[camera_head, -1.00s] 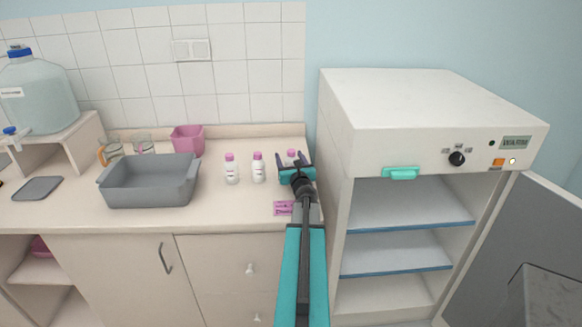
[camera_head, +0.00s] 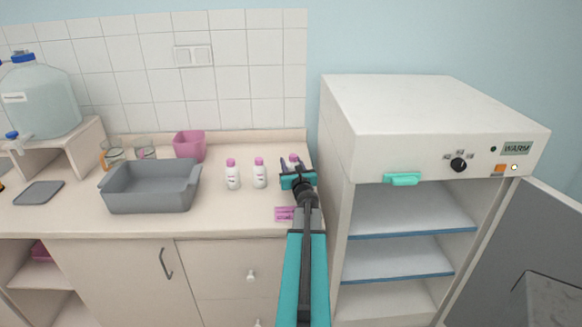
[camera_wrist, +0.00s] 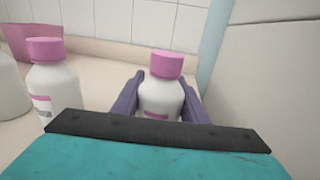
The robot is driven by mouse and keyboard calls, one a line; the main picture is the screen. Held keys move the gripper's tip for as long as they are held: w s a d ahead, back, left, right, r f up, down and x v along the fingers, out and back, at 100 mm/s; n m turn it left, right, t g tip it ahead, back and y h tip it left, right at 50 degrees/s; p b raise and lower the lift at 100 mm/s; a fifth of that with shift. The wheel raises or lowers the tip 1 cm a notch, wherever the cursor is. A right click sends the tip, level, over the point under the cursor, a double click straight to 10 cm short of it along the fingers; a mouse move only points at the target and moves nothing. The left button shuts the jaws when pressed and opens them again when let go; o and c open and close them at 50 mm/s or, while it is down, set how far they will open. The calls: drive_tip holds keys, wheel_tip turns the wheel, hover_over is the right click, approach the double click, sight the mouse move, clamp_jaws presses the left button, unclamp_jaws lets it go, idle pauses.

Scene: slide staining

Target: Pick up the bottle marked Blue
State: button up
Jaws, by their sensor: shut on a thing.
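Three white bottles with pink caps stand in a row on the counter. The left bottle (camera_head: 232,175) and the middle bottle (camera_head: 259,173) stand free. The right bottle (camera_head: 293,160) is mostly hidden behind my gripper (camera_head: 297,172) in the head view. In the wrist view my gripper (camera_wrist: 161,103) has its two purple fingers on either side of this bottle (camera_wrist: 163,88), shut on it, and the bottle is upright. Its label is hidden, so I cannot read which word it bears. Another bottle (camera_wrist: 52,82) stands to the left in the wrist view.
A grey basin (camera_head: 150,187) and a pink cup (camera_head: 189,145) stand left of the bottles. Pink labelled pieces (camera_head: 285,214) lie at the counter's front edge. A white cabinet (camera_head: 410,122) with open shelves stands close on the right. Tiled wall is behind.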

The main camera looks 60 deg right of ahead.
wheel_tip(320, 180, up, 10)
drive_tip(key=p, duration=0.1)
drive_tip(key=shift+p, duration=0.3)
drive_tip(key=shift+f, duration=0.1)
idle(0.6)
